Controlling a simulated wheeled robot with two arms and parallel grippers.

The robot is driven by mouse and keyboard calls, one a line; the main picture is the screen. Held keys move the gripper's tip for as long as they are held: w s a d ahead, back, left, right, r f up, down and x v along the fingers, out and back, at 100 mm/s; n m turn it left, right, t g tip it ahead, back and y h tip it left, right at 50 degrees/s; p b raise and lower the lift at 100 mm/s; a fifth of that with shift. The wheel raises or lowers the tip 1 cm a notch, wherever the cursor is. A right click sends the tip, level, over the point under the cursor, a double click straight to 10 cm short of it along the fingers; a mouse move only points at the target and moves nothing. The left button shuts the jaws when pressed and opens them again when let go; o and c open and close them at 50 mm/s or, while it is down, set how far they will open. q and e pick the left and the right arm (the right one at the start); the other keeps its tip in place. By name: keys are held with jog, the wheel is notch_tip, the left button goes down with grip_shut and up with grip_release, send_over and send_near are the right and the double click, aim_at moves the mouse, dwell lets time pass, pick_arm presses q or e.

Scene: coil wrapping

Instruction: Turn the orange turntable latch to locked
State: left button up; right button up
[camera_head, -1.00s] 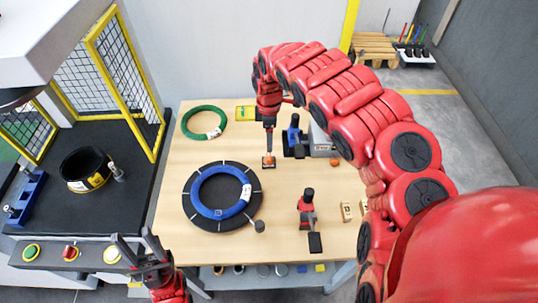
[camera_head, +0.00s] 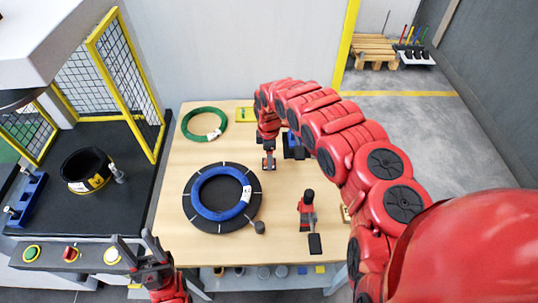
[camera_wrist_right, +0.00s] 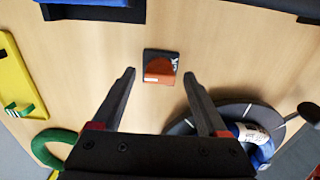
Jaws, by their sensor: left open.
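The orange latch (camera_wrist_right: 160,68) sits on a small dark square plate on the table. In the head view the latch (camera_head: 268,166) is small and partly covered by my right gripper (camera_head: 268,151). In the right wrist view my right gripper (camera_wrist_right: 159,76) has its two fingers wide apart, one on each side of the latch, with nothing between them that I can see it grip. Whether a finger touches the latch I cannot tell. The black turntable (camera_head: 248,210) lies left of the latch with a blue coil (camera_head: 205,205) on it. My left gripper (camera_head: 134,246) is open and empty at the lower left.
A green coil (camera_head: 189,132) and a yellow-green tray (camera_head: 244,115) lie at the back of the table. A red and black tool (camera_head: 307,215) stands front right. A blue object (camera_head: 291,146) is close right of my right gripper. A black machine bed (camera_head: 100,217) borders the left.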

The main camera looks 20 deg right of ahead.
grip_shut()
dwell(0.3)
jog(key=m+b, duration=0.3)
jog(key=m, duration=0.1)
jog(key=shift+w+f+m, duration=0.1)
jog(key=shift+f+m, duration=0.05)
jog(key=shift+m, duration=0.25)
jog(key=shift+m+b, duration=0.8)
jog(key=shift+b, duration=0.15)
jog(key=m+b, duration=0.1)
jog(key=m, duration=0.1)
jog(key=shift+a+m+b, duration=0.1)
jog(key=shift+m+b, duration=0.3)
jog(key=m, duration=0.2)
jog(key=shift+m, duration=0.4)
jog(key=m, duration=0.5)
jog(key=shift+r+m, duration=0.2)
jog(key=shift+m, duration=0.2)
